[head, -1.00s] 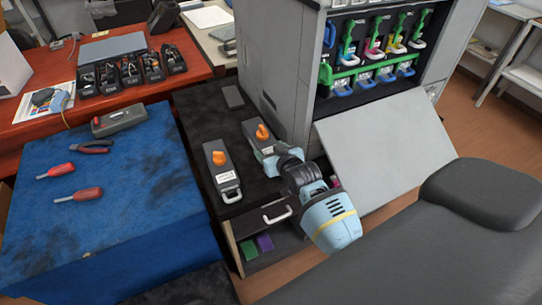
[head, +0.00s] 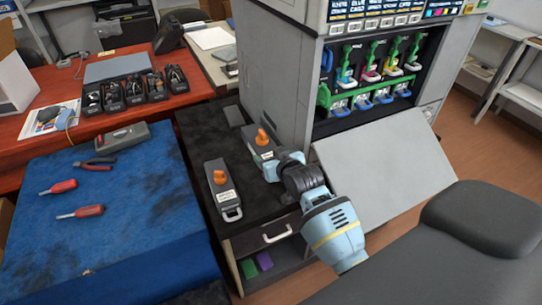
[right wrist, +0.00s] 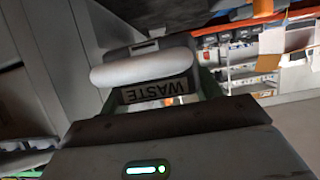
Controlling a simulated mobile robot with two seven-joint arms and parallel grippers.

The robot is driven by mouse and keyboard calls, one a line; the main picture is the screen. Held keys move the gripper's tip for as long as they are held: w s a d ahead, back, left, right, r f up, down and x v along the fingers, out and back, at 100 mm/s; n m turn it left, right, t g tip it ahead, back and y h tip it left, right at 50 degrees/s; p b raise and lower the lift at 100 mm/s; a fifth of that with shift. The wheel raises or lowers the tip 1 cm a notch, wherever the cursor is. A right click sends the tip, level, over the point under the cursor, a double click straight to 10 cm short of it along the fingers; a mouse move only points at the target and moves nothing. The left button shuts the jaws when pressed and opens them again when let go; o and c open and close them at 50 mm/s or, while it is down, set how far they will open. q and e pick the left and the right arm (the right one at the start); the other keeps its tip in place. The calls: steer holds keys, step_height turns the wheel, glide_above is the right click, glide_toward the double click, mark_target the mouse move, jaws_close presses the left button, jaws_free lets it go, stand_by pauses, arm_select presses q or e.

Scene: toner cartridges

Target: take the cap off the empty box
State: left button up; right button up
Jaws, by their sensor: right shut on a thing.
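Two grey boxes with orange caps are at the dark-topped cabinet: the left box (head: 222,192) stands on it, with its cap (head: 219,177) on. The right box (head: 253,151) is beside the printer, with its cap (head: 262,138) on. My right gripper (head: 280,158) is shut at the right box's near end, apparently on its handle. In the right wrist view, a pale rounded handle (right wrist: 145,66) and an upside-down WASTE label (right wrist: 157,92) show beyond the gripper. Whether either box is empty cannot be told. My left gripper is out of view.
The large grey printer (head: 283,65) has an open flap (head: 380,160) right of my arm. A dark chair (head: 480,220) fills the right foreground. A drawer (head: 277,236) is below the cabinet top.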

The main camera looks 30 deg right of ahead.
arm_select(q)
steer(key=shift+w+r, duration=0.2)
arm_select(e)
steer(key=shift+r, duration=0.15)
steer(key=shift+c, duration=0.4)
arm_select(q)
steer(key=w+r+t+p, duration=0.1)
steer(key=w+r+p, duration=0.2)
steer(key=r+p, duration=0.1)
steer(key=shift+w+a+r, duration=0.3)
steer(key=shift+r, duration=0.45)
arm_select(e)
steer(key=s+a+r, duration=0.4)
steer(key=s+r, duration=0.4)
steer(key=r, duration=0.1)
steer(key=s+a+r, duration=0.4)
steer(key=s+r, duration=0.4)
steer(key=r, duration=0.1)
steer(key=shift+a+n+y, duration=0.3)
steer(key=shift+y, duration=0.1)
